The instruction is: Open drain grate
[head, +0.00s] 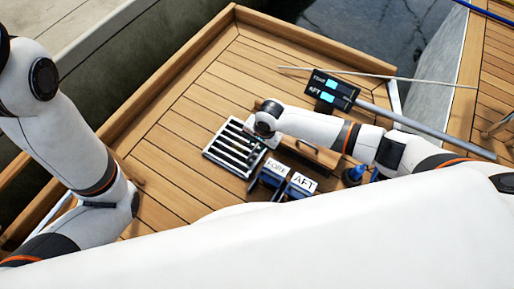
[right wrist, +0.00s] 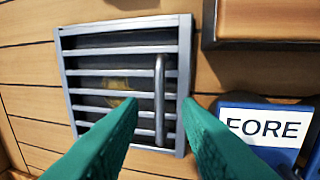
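The drain grate (head: 222,150) is a light metal frame with dark gaps between several slats, set in the wooden deck. In the right wrist view the grate (right wrist: 75,75) lies closed and flat, with a vertical bar handle (right wrist: 160,75) near its right side. My right gripper (right wrist: 159,103) is open, its two green fingers apart on either side of the handle's lower part. I cannot tell whether they touch it. In the head view my right wrist covers the grate's upper right corner. My left arm shows at the left, but its gripper is not in view.
Blue boxes labelled FORE (head: 273,172) and AFT (head: 299,187) stand right of the grate. A wooden raised block (head: 310,155) lies beside my right forearm. A dark display (head: 331,90) and a grey pole (head: 430,125) are farther right. The deck left of the grate is clear.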

